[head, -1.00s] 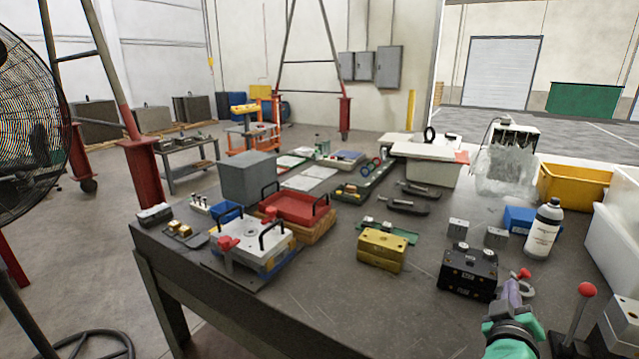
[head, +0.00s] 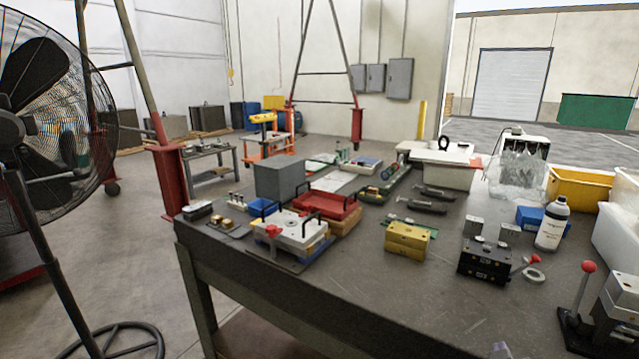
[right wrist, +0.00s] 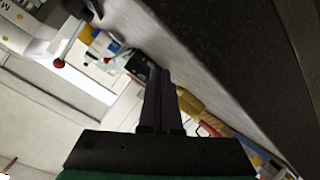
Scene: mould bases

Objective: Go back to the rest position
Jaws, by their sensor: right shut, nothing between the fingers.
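My right gripper (right wrist: 158,78) shows in the right wrist view with its two dark fingers together and nothing between them. It is beside the dark table edge, clear of the objects on top. In the head view only a small pale tip (head: 500,350) shows at the bottom edge, apparently part of my right gripper. My left gripper is not in the head view.
A large fan (head: 45,115) stands at left. The bench's front middle is clear.

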